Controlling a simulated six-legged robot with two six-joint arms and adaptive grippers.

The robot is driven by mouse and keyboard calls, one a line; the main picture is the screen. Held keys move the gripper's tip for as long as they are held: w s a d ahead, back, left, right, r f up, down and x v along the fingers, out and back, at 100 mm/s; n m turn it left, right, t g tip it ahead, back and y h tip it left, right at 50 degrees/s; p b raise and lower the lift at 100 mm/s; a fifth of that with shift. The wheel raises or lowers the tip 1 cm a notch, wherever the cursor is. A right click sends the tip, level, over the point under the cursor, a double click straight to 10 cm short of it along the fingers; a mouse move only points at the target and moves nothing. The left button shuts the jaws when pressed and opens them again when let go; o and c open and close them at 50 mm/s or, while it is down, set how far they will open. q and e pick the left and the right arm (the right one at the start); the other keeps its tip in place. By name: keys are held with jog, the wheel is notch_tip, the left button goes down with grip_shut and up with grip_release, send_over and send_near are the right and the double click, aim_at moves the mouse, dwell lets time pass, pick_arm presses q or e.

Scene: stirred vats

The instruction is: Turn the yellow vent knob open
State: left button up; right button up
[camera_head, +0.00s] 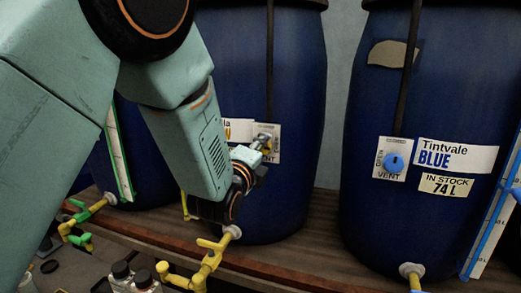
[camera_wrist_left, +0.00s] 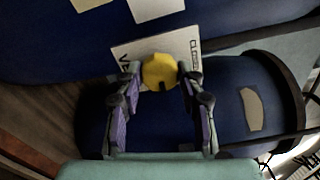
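The yellow vent knob (camera_wrist_left: 160,72) sits on a white label plate (camera_wrist_left: 128,51) on the middle blue vat (camera_head: 300,95). In the wrist view it has a small dark mark at its lower edge. The plate's lettering is partly covered; part of a word like "CLOSED" shows at its right side. My left gripper (camera_wrist_left: 159,70) is open, with one fingertip on each side of the knob. Narrow gaps seem to show between fingertips and knob. In the head view my left gripper (camera_head: 262,143) is at the plate and mostly hides the knob. My right gripper is not in view.
A second blue vat (camera_head: 440,95) at the right bears a blue vent knob (camera_head: 394,162) and a "Tintvale BLUE" label (camera_head: 456,155). Yellow taps (camera_head: 207,268) stick out below the vats over a wooden shelf (camera_head: 290,258). Small bottles (camera_head: 122,272) stand at the lower left.

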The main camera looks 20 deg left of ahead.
pick_arm(q)
jog(key=o, duration=0.5)
jog(key=s, duration=1.2)
jog(key=shift+a, duration=0.2)
